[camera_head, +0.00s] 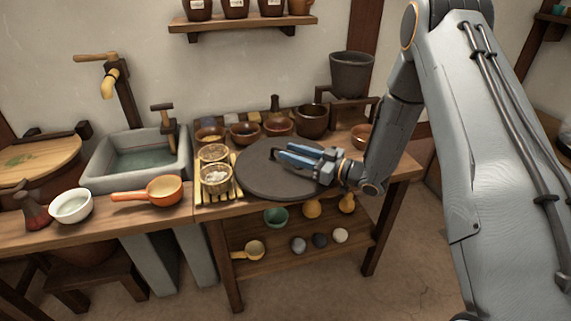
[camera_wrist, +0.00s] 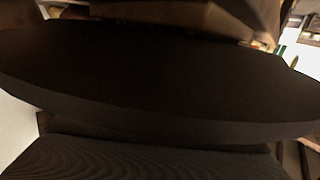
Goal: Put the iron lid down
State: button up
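The iron lid is a wide, flat, dark grey disc (camera_head: 262,178) above the right part of the wooden worktop, reaching to about its front edge. A small dark handle shows near its middle, at my fingertips. My gripper (camera_head: 288,154), with blue fingers, lies low over the lid and appears shut on this handle, though the grip itself is mostly hidden. In the wrist view the lid (camera_wrist: 150,85) fills the picture as a dark disc seen nearly edge-on. I cannot tell whether it touches the worktop.
Several brown bowls (camera_head: 245,132) stand behind the lid. Two small baskets (camera_head: 216,180) on a slatted rack stand close to its left. A grey hopper (camera_head: 351,74) stands behind right. An orange pan (camera_head: 163,188), a white bowl (camera_head: 71,206) and a stone sink (camera_head: 103,173) are farther left.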

jog(key=shift+w+a, duration=0.2)
jog(key=shift+a, duration=0.05)
grip_shut()
dwell(0.9)
jog(key=shift+r, duration=0.1)
dwell(0.4)
